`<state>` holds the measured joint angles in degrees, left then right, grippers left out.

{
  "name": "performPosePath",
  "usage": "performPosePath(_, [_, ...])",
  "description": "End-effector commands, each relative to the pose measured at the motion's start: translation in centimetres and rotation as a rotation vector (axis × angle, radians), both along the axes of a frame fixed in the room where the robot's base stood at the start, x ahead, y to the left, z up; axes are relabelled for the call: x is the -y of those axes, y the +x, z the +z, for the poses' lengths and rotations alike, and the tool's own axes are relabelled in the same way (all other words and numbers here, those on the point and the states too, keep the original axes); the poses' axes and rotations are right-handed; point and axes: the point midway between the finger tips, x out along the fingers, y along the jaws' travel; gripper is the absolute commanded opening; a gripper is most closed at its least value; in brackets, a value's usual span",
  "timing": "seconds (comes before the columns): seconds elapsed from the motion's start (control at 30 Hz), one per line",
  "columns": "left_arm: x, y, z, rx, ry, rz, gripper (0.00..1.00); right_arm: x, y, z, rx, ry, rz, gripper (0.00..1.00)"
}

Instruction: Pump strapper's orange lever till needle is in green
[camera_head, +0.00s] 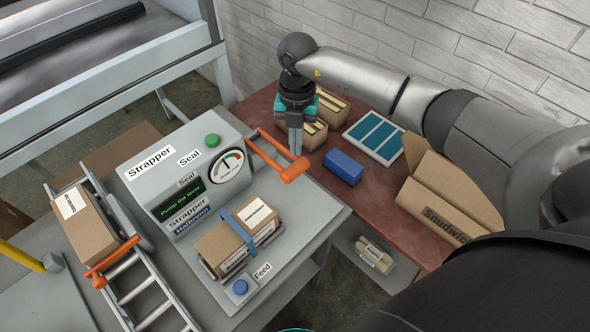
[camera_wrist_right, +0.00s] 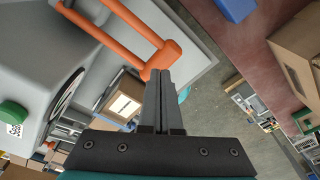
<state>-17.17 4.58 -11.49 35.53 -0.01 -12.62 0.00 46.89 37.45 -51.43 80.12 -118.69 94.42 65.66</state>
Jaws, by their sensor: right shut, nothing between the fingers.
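The grey strapper (camera_head: 185,172) stands on a grey bench, with a round gauge (camera_head: 230,167) on its front face. The gauge has a coloured arc with green on it; the needle is too small to place surely. A small green-lettered screen reads "Pump the lever". The orange lever (camera_head: 268,153) comes out of the strapper's right side and ends in a crossbar grip; it also shows in the wrist view (camera_wrist_right: 117,37). My right gripper (camera_head: 297,151) points down, shut and empty, its fingertips right at the grip end; contact is unclear. My left gripper is out of view.
A strapped carton (camera_head: 225,250) sits on the strapper's front bed, near a blue Feed button (camera_head: 240,287). Another carton (camera_head: 88,222) is on the roller conveyor at left. The red table holds a blue box (camera_head: 343,167), a blue-panelled tray (camera_head: 374,136) and an open carton (camera_head: 440,203).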

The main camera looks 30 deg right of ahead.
Motion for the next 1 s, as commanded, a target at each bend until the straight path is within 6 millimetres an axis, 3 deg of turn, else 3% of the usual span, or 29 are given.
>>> performPosePath(0.03, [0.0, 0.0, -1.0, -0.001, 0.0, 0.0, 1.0, -0.1, -0.1, -1.1, -0.001, 0.001, 0.0, 0.0])
performPosePath(0.2, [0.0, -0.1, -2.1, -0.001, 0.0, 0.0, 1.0, -0.2, -0.2, -2.5, 0.0, 0.001, 0.0, 0.0])
performPosePath(0.73, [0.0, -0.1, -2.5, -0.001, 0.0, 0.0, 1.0, -0.2, -0.2, -3.1, 0.0, 0.001, 0.0, 0.0])
performPosePath(1.0, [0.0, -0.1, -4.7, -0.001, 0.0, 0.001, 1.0, -0.2, -0.2, -6.3, -0.001, 0.0, -0.001, 0.0])
